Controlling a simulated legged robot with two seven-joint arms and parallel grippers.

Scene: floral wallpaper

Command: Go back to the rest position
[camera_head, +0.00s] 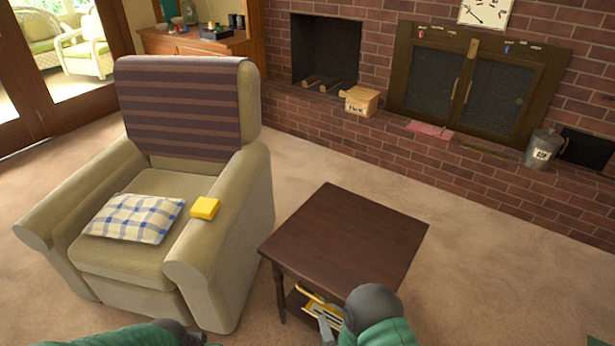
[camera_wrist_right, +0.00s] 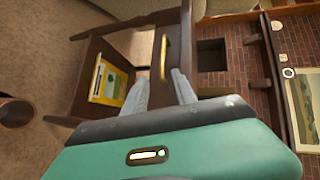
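My right gripper (camera_head: 325,328) is low in the head view, by the near side of the dark wooden side table (camera_head: 345,235). In the right wrist view its two grey fingers (camera_wrist_right: 162,92) stand apart, with nothing visible held between them. The table frame (camera_wrist_right: 93,60) and a yellow-edged magazine (camera_wrist_right: 110,84) lie beyond the fingers. Yellow items (camera_head: 318,310) also show under the tabletop in the head view, partly hidden by my right arm. Part of my green left arm shows at the bottom left of the head view; its gripper fingers are not visible.
The tabletop is bare. A brick fireplace (camera_head: 400,150) is behind. Open carpet (camera_head: 480,270) lies to the right.

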